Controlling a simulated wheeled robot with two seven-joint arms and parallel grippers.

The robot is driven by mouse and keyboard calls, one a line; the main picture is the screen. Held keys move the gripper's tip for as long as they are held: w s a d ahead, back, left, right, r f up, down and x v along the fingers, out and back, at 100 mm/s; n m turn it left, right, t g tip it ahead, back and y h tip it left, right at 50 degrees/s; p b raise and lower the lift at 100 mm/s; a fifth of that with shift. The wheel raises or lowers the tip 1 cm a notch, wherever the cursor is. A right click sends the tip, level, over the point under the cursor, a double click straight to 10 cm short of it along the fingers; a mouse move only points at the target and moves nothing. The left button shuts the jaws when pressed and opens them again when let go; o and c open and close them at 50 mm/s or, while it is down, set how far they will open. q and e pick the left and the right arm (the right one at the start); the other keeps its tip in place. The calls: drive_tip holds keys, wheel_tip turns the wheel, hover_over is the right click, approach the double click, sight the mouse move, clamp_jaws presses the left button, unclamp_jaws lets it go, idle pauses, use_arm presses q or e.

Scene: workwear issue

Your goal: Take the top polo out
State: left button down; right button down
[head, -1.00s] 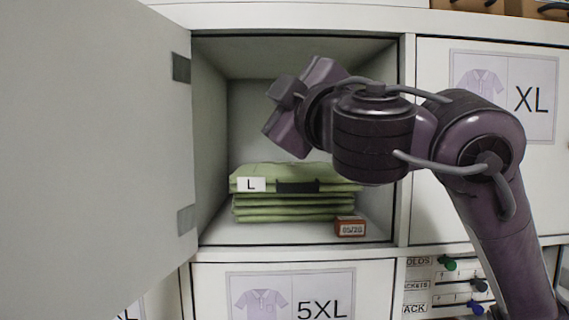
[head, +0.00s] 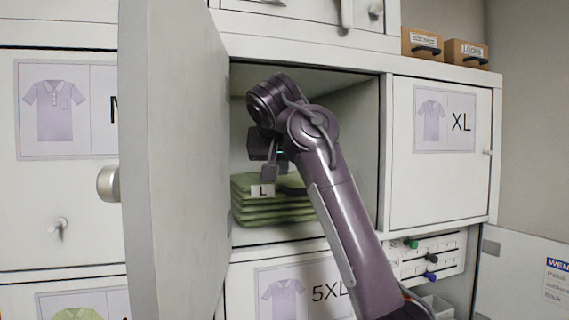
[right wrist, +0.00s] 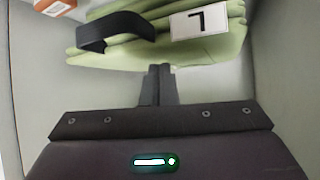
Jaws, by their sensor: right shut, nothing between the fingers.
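A stack of folded green polos (head: 270,215) lies in the open L compartment (head: 233,236). The top polo (head: 241,184) has a white L label (head: 262,190) on its front; it also shows in the right wrist view (right wrist: 210,52), upside down, with a black strap loop (right wrist: 115,30) beside the label. My right arm hides the stack's right part in the head view. My left gripper is not in view.
The open door (head: 175,170) stands along the compartment's left side. A small orange box (right wrist: 54,7) lies beside the stack. The closed XL door (head: 440,190) is to the right, the 5XL door (head: 285,265) below.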

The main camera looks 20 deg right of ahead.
drive_tip(key=w+d+p, duration=0.1)
drive_tip(key=w+p, duration=0.1)
drive_tip(key=w, duration=0.1)
drive_tip(key=w+d+p, duration=0.1)
drive_tip(key=w+p, duration=0.2)
drive_tip(key=w+d+p, duration=0.1)
drive_tip(key=w+p, duration=0.1)
drive_tip(key=w, duration=0.1)
drive_tip(key=shift+w+r+p, duration=0.1)
drive_tip(key=shift+p, duration=0.25)
drive_tip(key=shift+f, duration=0.85)
